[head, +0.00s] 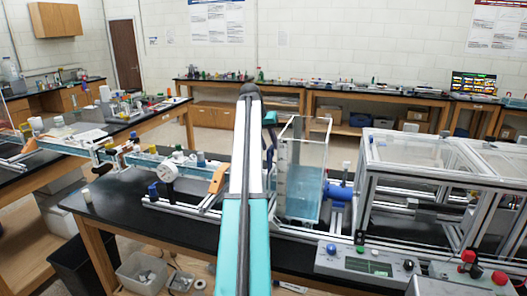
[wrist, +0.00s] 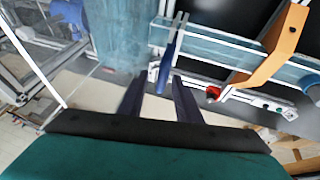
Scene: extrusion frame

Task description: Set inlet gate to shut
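A blue lever (wrist: 167,62), which looks like the inlet gate's handle, shows in the wrist view beside a clear channel (wrist: 215,62). It points down the picture, toward the gap between my fingers. My gripper (wrist: 160,85) is open, with its two dark fingers apart and nothing clamped between them. The lever's end lies near the fingertips; I cannot tell whether they touch. In the head view my gripper (head: 270,142) hangs partly behind my arm, just left of the clear water tank (head: 302,185). My arm hides the lever there.
An orange bracket (wrist: 284,45) spans the channel, with a red part (wrist: 213,92) near its foot. It also shows in the head view (head: 217,178). A blue pump-like part (head: 340,193), a framed clear enclosure (head: 415,152) and a control box (head: 368,263) stand to the right.

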